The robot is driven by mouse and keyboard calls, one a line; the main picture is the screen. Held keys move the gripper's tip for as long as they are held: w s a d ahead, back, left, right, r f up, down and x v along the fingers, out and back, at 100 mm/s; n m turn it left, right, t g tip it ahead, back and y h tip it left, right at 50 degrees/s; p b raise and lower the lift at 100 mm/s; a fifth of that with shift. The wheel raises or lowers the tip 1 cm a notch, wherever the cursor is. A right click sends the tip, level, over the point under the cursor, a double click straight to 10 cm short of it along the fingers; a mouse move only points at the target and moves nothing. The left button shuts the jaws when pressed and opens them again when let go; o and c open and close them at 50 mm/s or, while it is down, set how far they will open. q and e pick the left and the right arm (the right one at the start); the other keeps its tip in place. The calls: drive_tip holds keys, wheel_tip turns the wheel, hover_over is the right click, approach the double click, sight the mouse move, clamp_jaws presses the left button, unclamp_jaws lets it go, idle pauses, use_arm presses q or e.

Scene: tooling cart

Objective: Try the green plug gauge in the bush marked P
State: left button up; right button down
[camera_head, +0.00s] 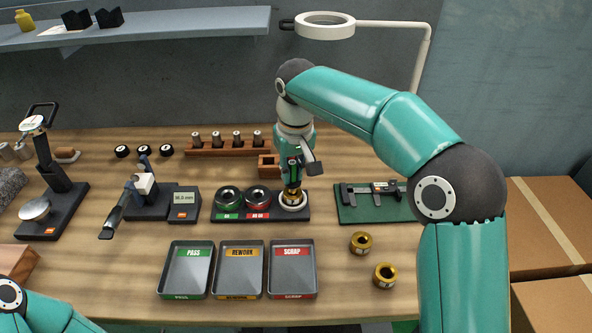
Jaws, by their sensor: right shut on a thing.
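My right gripper (296,170) is over the right end of the black gauge stand, shut on a slim upright thing with green on it, which looks like the green plug gauge (293,179). The fingers hide much of it. Directly below is a brass bush (292,198) in the white ring seat (294,207). The gauge's lower end meets the bush's top; I cannot tell how deep it is. Two more brass bushes, (361,243) and (385,275), stand loose at the right. No letter is readable on any bush. My left gripper is out of view; only part of that arm shows.
Green-marked (229,197) and red-marked (258,197) ring gauges share the stand. PASS (187,270), REWORK (239,270) and SCRAP (292,270) trays lie in front. A caliper on a green mat (350,211) is right, a wooden pin rack (220,150) behind. A ring lamp (324,30) hangs above.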

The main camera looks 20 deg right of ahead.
drive_tip(key=shift+f+b, duration=0.8)
drive_tip(key=shift+f, duration=0.4)
idle(2.0)
drive_tip(key=shift+r+p, duration=1.55)
drive_tip(key=shift+p, duration=0.15)
idle(1.8)
wheel_tip(320, 180, up, 5)
drive_tip(key=p, duration=0.5)
